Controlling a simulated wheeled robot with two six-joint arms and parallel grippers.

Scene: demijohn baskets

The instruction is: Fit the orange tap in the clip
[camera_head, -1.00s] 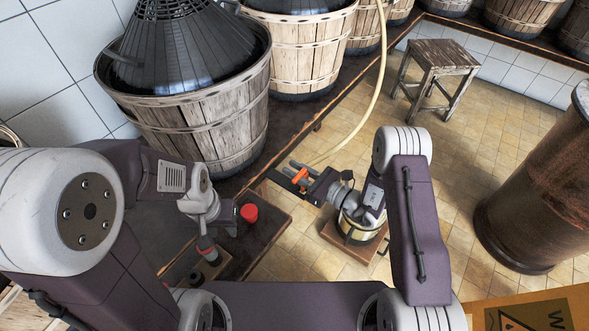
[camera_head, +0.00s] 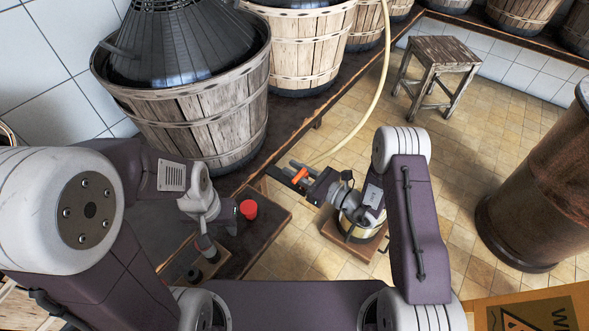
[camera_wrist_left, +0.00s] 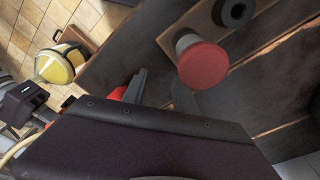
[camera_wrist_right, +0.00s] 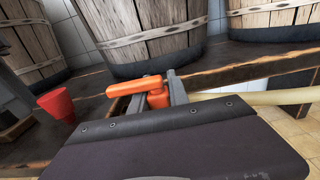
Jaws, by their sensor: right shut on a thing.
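The orange tap (camera_head: 299,176) is in my right gripper (camera_head: 297,172), near the corner of the dark bench. It also shows in the right wrist view (camera_wrist_right: 138,86), its long orange handle pointing left and its body between the two grey fingers. My right gripper is shut on it. I cannot make out the clip for certain; a dark bar shows beside the tap in the head view. My left gripper (camera_wrist_left: 160,92) shows its two fingers apart and empty over the dark bench; in the head view its fingers are mostly hidden.
A red cup (camera_head: 249,209) stands on the bench beside my left gripper. A wooden block bears a dull red knob (camera_wrist_left: 202,64) and a black ring (camera_wrist_left: 235,13). A pot (camera_wrist_left: 60,63) sits on a board beyond. Baskets (camera_head: 215,120) line the wall; a pale hose (camera_head: 381,70) hangs down.

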